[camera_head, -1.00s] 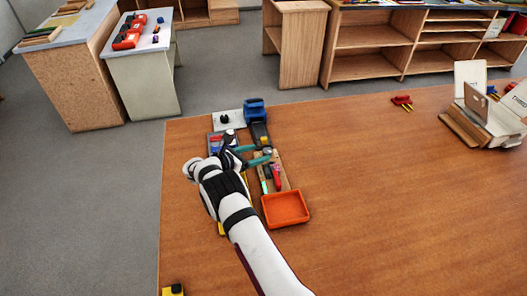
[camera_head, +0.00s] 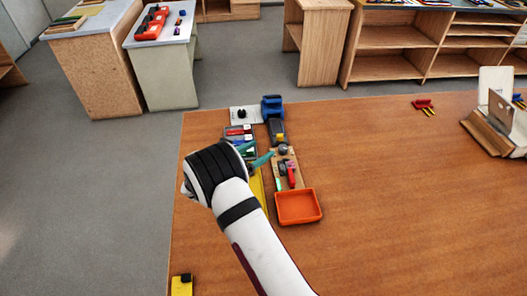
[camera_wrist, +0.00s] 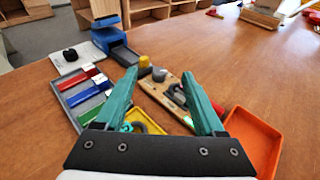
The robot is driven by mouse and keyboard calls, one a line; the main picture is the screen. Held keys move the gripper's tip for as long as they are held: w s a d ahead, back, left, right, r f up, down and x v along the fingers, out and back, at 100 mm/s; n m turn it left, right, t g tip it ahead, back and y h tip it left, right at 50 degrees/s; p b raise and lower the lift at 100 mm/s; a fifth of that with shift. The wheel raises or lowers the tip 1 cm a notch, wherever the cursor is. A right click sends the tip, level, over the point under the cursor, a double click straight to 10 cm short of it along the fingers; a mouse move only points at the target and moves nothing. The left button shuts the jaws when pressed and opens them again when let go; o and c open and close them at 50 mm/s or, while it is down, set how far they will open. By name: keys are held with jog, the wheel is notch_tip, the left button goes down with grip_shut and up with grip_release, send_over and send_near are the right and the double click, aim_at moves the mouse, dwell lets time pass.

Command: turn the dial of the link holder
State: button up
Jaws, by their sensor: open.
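My gripper (camera_wrist: 159,75) is open, with two teal fingers apart and nothing visible between their tips. It hangs over the left side of the table; its fingers also show in the head view (camera_head: 254,154). A wooden board (camera_wrist: 154,92) lies under and beyond the fingers. A pale plate with a black knob (camera_wrist: 69,54) lies farther back left. I cannot tell for sure which of these is the link holder's dial.
A grey tray (camera_wrist: 64,92) with red, blue and green pieces lies left of the fingers. An orange tray (camera_head: 298,207) is at the near right. A blue device (camera_head: 272,107) stands at the back. A yellow tray is partly behind the fingers.

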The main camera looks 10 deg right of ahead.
aim_at(283, 148)
jog(key=s+n+y, duration=0.1)
jog(key=s+d+f+n+t+y, duration=0.1)
jog(key=s+y, duration=0.1)
jog(key=s+d+f+n+y, duration=0.1)
jog(key=s, duration=0.1)
jog(key=shift+d+n+t+y, duration=0.15)
jog(key=shift+n+t+y, duration=0.15)
jog(key=x, duration=1.5)
jog(key=shift+w, duration=0.1)
grip_shut()
